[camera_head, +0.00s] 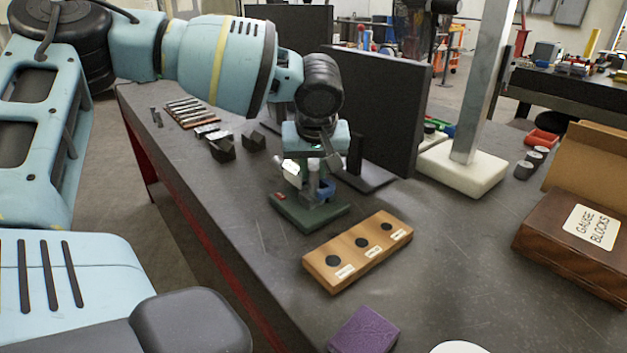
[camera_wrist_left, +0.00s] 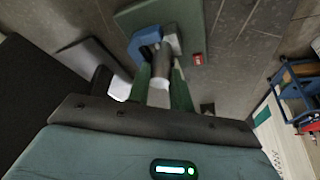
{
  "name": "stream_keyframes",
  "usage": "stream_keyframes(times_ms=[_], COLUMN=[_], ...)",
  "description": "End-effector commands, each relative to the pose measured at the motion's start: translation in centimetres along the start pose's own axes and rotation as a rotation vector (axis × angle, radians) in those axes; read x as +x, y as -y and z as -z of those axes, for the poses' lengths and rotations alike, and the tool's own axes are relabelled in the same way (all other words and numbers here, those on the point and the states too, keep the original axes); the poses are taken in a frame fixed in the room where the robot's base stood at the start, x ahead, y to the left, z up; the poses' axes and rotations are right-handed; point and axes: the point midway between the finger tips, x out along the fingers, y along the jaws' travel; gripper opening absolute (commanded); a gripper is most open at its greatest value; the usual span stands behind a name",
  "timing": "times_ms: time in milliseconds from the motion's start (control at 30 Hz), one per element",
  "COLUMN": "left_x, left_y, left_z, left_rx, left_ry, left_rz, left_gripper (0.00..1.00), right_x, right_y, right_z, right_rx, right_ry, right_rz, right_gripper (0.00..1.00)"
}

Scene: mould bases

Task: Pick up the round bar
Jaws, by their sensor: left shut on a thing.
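The round bar (camera_wrist_left: 162,62) is a grey metal cylinder between the fingers of my left gripper (camera_wrist_left: 162,82) in the left wrist view. The gripper is shut on it. In the head view my left gripper (camera_head: 312,168) points down over a dark green base plate (camera_head: 296,214), and its fingers largely hide the bar. The plate also shows in the left wrist view (camera_wrist_left: 190,14), with a blue piece (camera_wrist_left: 144,42) and a pale piece beside the bar's far end. I cannot tell whether the bar touches the plate. My right gripper is not in view.
A wooden block (camera_head: 345,268) with three dark holes and labels lies in front of the plate. A black upright panel (camera_head: 385,105) stands close behind the gripper. A purple block (camera_head: 363,332), a gauge block box (camera_head: 570,240) and a pale-based column (camera_head: 462,172) stand around.

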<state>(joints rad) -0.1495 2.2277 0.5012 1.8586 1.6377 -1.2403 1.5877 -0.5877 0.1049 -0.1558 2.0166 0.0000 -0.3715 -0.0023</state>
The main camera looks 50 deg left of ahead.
Motion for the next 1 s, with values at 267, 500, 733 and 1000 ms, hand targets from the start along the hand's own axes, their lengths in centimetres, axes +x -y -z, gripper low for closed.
stream_keyframes(times_ms=[267, 500, 733, 1000], left_x=[-0.1, -1.0, -3.5, -4.5], left_y=[0.0, -0.1, 0.7, 5.2], left_z=[0.0, 0.4, 1.3, 0.0], left_rx=[0.0, -0.001, -0.002, -0.001], left_ry=[-0.001, -0.002, 0.001, 0.0], left_rz=[-0.001, -0.001, -0.002, -0.007], left_gripper=[0.0, 0.0, 0.0, 0.0], right_x=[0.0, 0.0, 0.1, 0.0], right_y=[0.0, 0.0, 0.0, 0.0], right_z=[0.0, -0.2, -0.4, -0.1], right_rx=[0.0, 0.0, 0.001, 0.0], right_ry=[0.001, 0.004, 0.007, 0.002], right_rz=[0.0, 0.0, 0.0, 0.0], right_gripper=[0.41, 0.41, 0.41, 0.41])
